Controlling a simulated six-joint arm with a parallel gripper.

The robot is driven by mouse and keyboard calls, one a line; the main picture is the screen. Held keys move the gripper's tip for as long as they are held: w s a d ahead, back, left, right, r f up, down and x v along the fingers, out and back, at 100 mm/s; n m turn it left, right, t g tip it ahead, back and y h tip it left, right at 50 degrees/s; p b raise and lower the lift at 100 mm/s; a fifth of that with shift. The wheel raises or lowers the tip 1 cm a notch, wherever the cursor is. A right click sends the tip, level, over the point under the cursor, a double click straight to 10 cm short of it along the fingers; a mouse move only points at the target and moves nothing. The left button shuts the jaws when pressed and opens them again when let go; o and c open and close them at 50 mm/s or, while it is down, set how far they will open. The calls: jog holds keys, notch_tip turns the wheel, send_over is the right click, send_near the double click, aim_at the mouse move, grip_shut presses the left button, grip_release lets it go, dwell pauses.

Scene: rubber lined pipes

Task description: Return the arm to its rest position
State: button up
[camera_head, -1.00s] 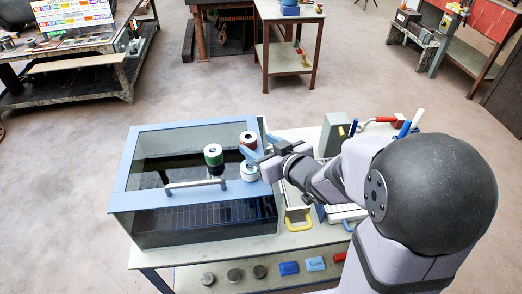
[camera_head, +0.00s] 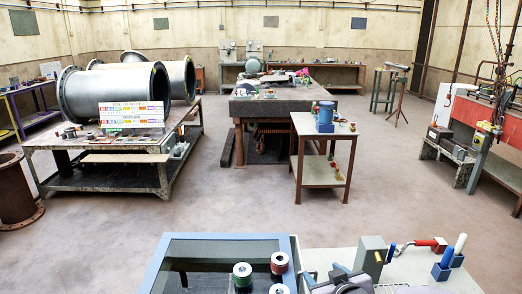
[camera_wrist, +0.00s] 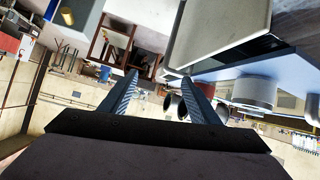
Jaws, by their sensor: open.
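My gripper (camera_wrist: 160,80) is open in the wrist view, with its two blue ribbed fingers apart and nothing between them. In the head view only a small part of my gripper (camera_head: 340,272) shows at the bottom edge, right of the blue-framed glass-topped case (camera_head: 225,238). Rolls with a green band (camera_head: 242,274), a red band (camera_head: 279,262) and a white top (camera_head: 278,289) stand on the case's right part. A white round roll (camera_wrist: 254,92) also shows right of the fingers in the wrist view. Most of my arm is out of the head view.
A small side table (camera_head: 322,156) with a blue container stands beyond. Open floor lies between.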

jog(key=s+d+f+m+g+h+p, duration=0.1)
jog(key=s+f+g, duration=0.2)
jog(key=s, duration=0.2)
jog(key=s+d+f+m+g+h, duration=0.1)
jog(key=s+d+f+g, duration=0.1)
jog(key=s+f+g, duration=0.3)
jog(key=s+a+r+m+g+p, duration=0.1)
jog(key=s+a+r+g+p, duration=0.1)
jog(key=s, duration=1.1)
jog(key=a+g, duration=0.1)
jog(key=a, duration=0.1)
jog(key=shift+a+r+g+y, duration=0.15)
jog(key=shift+a+g+y, duration=0.25)
